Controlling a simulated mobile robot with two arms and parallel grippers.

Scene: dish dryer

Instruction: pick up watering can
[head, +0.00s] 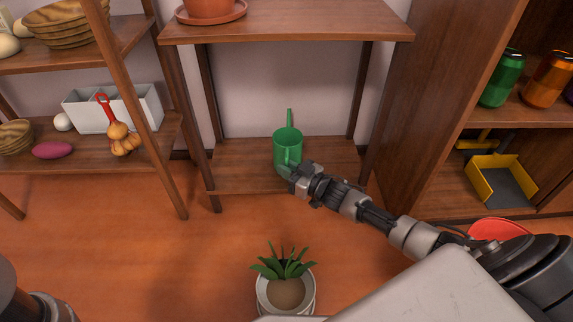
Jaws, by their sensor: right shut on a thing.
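A green watering can (287,147) stands on the lower shelf of the small wooden table. Its thin spout points to the back and its handle faces me. My right gripper (289,170) reaches in from the lower right and is shut on the watering can at its front, near the handle. The fingertips are small and partly merge with the can, so the exact grip point is hard to see. My left gripper is not in view.
The wooden table (290,28) has a top above the can, bearing a terracotta pot (209,10), and legs at its sides. A potted plant (284,285) stands on the floor in front. Wooden shelves flank both sides.

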